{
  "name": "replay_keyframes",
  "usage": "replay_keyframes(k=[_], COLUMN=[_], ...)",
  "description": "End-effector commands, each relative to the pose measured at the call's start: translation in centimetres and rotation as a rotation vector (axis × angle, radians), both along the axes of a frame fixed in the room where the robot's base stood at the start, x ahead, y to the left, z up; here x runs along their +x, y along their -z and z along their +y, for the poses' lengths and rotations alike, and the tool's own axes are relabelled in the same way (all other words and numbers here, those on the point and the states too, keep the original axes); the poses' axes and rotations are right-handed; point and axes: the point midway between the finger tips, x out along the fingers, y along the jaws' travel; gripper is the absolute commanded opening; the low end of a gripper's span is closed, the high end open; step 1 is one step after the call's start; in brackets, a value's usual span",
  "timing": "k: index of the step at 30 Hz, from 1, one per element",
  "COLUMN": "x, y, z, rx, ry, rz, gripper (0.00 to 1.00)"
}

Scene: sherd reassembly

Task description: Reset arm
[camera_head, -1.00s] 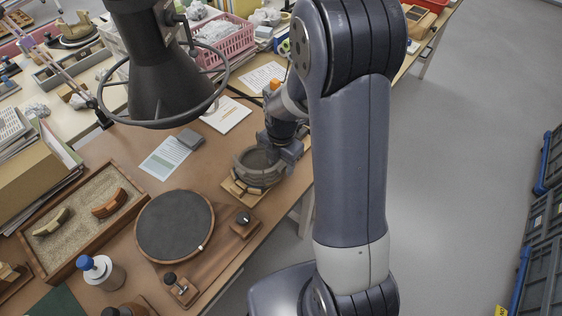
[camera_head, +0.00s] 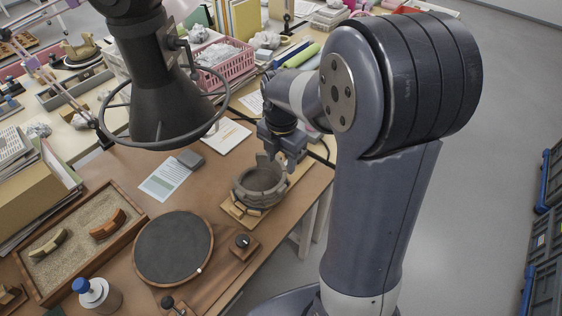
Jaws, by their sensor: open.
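My gripper (camera_head: 277,165) is open, above the far right edge of a grey, ring-shaped vessel (camera_head: 262,188). I see nothing held in it, though its fingertips are small in this view. The vessel has a jagged upper rim and stands on a wooden board (camera_head: 236,214) near the table's right edge. My arm reaches in from the right side and bends at a raised elbow.
A sand tray (camera_head: 50,275) holds an orange-brown sherd (camera_head: 108,223) and an olive sherd (camera_head: 48,243). A dark round turntable (camera_head: 173,250) lies right of it. A black lamp with a ring (camera_head: 160,90) hangs at upper left. A pink basket (camera_head: 228,65) stands behind.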

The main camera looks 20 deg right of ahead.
Motion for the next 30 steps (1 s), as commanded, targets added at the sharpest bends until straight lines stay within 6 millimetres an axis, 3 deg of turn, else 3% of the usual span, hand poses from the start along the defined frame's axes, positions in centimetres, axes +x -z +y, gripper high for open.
replay_keyframes(k=[11, 24, 30], x=[0.0, 0.0, 0.1], y=[1.2, 8.8, 10.6], z=[0.0, 0.1, 0.1], rx=[0.0, 0.0, 0.001], ry=[0.0, 0.0, 0.0], rz=[0.003, 0.004, 0.001], gripper=[0.47, 0.47, 0.47])
